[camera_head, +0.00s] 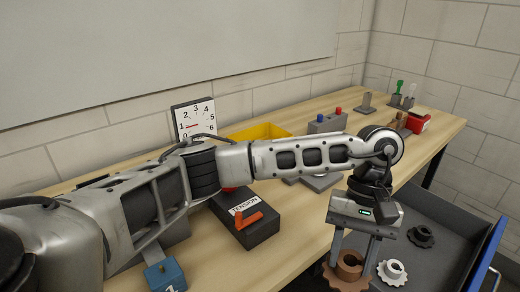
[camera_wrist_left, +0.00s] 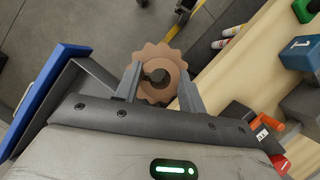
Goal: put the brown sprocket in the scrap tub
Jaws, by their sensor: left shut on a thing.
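My left gripper (camera_head: 352,262) points down over the near right side of the table and the open drawer. It is shut on the brown sprocket (camera_head: 346,278). In the left wrist view the sprocket (camera_wrist_left: 159,57) is gripped between the two fingers (camera_wrist_left: 158,84), its toothed rim showing beyond them and a dark hole in its middle. A yellow tub (camera_head: 258,131) stands on the table behind my left forearm, which hides its near part; no label on it is readable, so I cannot tell whether it is the scrap tub. My right gripper is not in view.
An open grey drawer with a blue front (camera_head: 489,254) holds a white sprocket (camera_head: 392,272) and a dark sprocket (camera_head: 421,236).

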